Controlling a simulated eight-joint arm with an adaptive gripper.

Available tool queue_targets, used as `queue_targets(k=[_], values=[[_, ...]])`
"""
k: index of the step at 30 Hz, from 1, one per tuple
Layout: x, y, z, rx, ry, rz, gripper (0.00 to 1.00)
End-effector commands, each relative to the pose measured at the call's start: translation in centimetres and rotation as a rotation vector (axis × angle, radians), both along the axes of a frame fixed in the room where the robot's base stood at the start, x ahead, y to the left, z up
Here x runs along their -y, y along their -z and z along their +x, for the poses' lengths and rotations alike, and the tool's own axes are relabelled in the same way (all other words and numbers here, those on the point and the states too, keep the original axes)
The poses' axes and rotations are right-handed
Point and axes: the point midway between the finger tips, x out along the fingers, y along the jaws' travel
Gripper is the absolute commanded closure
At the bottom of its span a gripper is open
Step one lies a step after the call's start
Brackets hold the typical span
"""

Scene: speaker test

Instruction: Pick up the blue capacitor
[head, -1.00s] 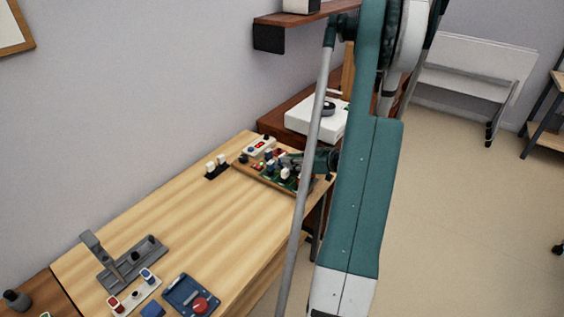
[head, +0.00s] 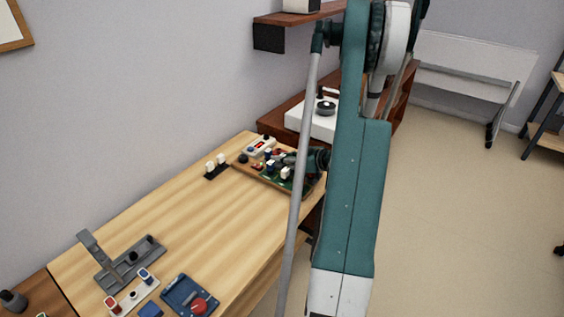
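A green circuit board (head: 299,185) with several small parts lies in a wooden tray (head: 251,176) at the far end of the bench. A small dark blue part (head: 269,166) stands among them and may be the blue capacitor, but it is too small to be sure. A white part (head: 286,173) stands beside it. My gripper (head: 290,161) reaches in from the right, low over the board's parts. Its fingers are tiny, dark and partly hidden, so I cannot see whether they are open or hold anything.
A small panel with a red display (head: 259,146) sits at the tray's back. A black stand with white pieces (head: 215,167) is left of the tray. A grey fixture (head: 130,263) and a blue tray (head: 188,296) are at the near end. The bench (head: 190,220) middle is clear.

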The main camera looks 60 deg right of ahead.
Motion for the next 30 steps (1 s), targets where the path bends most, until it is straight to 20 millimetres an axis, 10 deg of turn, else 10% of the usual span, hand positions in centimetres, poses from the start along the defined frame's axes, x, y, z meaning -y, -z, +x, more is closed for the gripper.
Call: queue_targets(k=[10,15,30], values=[[0.00,-0.01,-0.03,0.000,0.000,0.000,0.71],[0.00,0.00,-0.03,0.000,0.000,0.000,0.91],[0.01,-0.73,-0.02,0.000,0.000,0.000,0.91]])
